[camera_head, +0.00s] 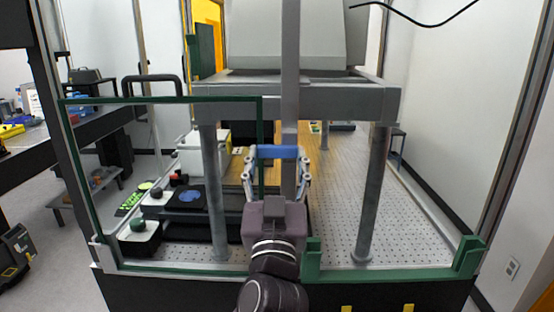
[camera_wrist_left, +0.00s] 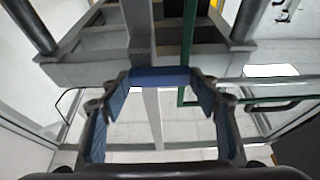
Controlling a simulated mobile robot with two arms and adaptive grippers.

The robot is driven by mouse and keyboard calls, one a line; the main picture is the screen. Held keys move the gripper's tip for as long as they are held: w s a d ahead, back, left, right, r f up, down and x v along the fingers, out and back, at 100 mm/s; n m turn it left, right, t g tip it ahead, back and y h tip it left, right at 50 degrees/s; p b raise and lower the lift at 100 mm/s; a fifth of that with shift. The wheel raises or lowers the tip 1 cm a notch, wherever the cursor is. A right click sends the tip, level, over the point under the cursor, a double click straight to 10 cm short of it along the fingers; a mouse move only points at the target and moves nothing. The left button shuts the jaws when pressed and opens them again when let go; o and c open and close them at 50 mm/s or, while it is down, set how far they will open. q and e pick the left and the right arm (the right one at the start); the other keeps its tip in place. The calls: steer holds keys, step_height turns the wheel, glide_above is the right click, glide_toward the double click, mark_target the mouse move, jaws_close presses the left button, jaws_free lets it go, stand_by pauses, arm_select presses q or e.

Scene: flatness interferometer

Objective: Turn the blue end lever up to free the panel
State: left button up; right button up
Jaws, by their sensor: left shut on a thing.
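The blue end lever (camera_head: 277,152) lies level across the front of a grey upright post (camera_head: 290,100), between the fingertips of my left gripper (camera_head: 278,158). The gripper is shut on it, with one finger at each end. In the left wrist view the lever (camera_wrist_left: 160,76) spans the gap between the blue-padded fingers. The clear panel with a thin green frame (camera_head: 160,99) stands on the left, its right edge just beside the lever. The green frame also shows in the left wrist view (camera_wrist_left: 188,45). My right gripper is in neither view.
Behind the post stands a grey gantry (camera_head: 340,100) on round legs over a perforated bench. A black stage with a blue disc (camera_head: 190,197) sits behind the panel. A low green bracket (camera_head: 385,270) runs along the front right edge. The bench's right half is largely clear.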

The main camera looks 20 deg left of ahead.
mark_target(293, 138)
arm_select(q)
steer(key=shift+a+r+m+h+p, duration=0.1)
steer(key=shift+r+m+h+p, duration=0.2)
steer(key=shift+m+h+p, duration=0.5)
steer(key=m+h+p, duration=0.2)
steer(key=m+p, duration=0.2)
steer(key=m, duration=0.1)
steer(key=r+m+g+h+p, duration=0.1)
steer(key=m+h+p, duration=0.1)
steer(key=m+p, duration=0.3)
steer(key=r+m+h+p, duration=0.1)
steer(key=m+h+p, duration=0.1)
steer(key=m+p, duration=0.2)
steer(key=shift+d+r+m+p, duration=0.25)
steer(key=shift+d+m+p, duration=0.15)
steer(key=shift+p, duration=0.35)
steer(key=m, duration=0.1)
steer(key=m+g+p, duration=0.1)
steer(key=shift+w+d+m+h, duration=0.15)
steer(key=shift+m+h, duration=0.15)
steer(key=shift+d+m+g, duration=0.15)
steer(key=shift+m+g, duration=0.2)
steer(key=shift+m, duration=0.4)
steer(key=shift+d+m+g, duration=0.15)
steer(key=shift+m+g, duration=0.2)
steer(key=shift+m, duration=0.4)
